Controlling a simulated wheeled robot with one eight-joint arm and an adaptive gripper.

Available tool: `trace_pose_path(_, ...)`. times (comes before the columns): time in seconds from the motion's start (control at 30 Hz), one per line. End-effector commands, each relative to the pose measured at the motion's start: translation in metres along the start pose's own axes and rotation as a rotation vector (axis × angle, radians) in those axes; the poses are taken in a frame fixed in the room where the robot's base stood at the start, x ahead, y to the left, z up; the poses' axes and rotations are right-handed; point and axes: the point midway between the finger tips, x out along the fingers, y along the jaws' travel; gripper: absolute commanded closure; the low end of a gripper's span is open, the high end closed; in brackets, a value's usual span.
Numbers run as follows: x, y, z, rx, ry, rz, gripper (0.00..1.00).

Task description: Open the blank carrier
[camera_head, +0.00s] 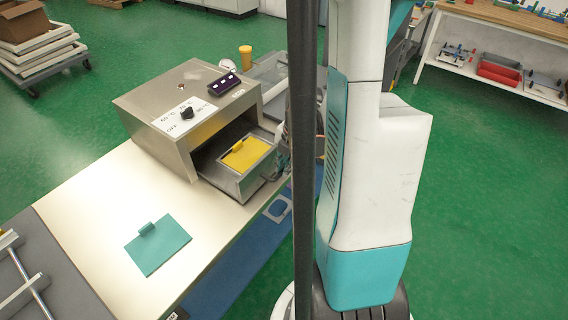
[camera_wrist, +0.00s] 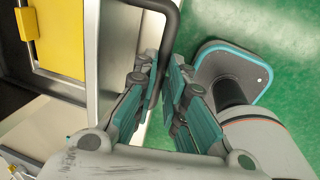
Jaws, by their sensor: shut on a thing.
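The blank carrier (camera_head: 226,184) is a grey metal drawer standing out of the front of the steel thermoformer (camera_head: 165,124). A yellow blank (camera_head: 246,154) with a raised tab lies in it. The carrier also shows at the left of the wrist view, with the yellow blank (camera_wrist: 58,42). A dark bar handle (camera_wrist: 160,10) runs from the carrier's front to between my fingers. My gripper (camera_wrist: 164,76) is shut on this handle. In the head view the gripper is mostly hidden behind the dark pole and arm.
A teal blank (camera_head: 158,246) with a tab lies on the pale bench (camera_head: 92,197) in front of the machine. A yellow cup (camera_head: 245,57) stands behind the machine. Green floor (camera_head: 480,190) is open at the right, with a shelf bench (camera_head: 505,28) farther back.

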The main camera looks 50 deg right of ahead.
Motion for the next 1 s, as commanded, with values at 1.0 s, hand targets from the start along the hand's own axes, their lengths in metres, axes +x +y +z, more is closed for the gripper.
trace_pose_path(1.0,-0.043,0.000,0.000,0.000,0.000,0.000,0.69)
